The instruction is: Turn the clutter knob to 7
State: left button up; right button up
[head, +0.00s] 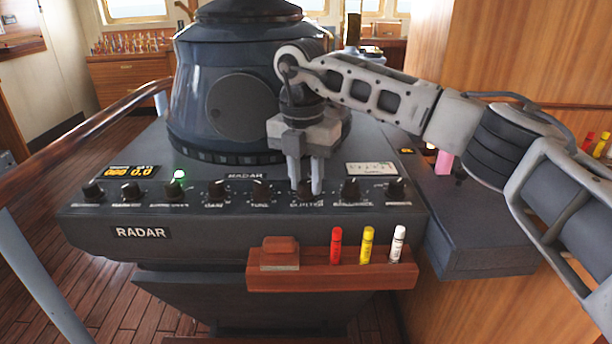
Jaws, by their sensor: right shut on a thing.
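The radar console (250,238) has a row of dark knobs along its sloping front. The clutter knob (305,189) is among them, right of the middle, with a white label below that looks like "CLUTTER". My right gripper (305,181) reaches down from above. Its two pale fingers are shut on the clutter knob, one on either side. The fingers hide much of the knob, and I cannot read its pointer or scale. My left gripper is not in view.
A lit green lamp (179,174) and an orange display (129,172) are at the panel's left. A wooden shelf (310,284) in front holds an eraser-like block (280,251) and red, yellow and white markers. The large radar hood (235,90) stands behind the knobs.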

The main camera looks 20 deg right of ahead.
aim_at(302, 182)
jog(key=o, duration=1)
jog(key=shift+r, duration=0.1)
pick_arm(q)
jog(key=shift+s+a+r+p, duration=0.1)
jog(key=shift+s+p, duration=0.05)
jog(key=shift+p, duration=0.4)
pick_arm(e)
jog(key=r, duration=1.6)
jog(key=shift+w+a, duration=0.2)
jog(key=shift+a, duration=0.1)
jog(key=shift+f, duration=0.1)
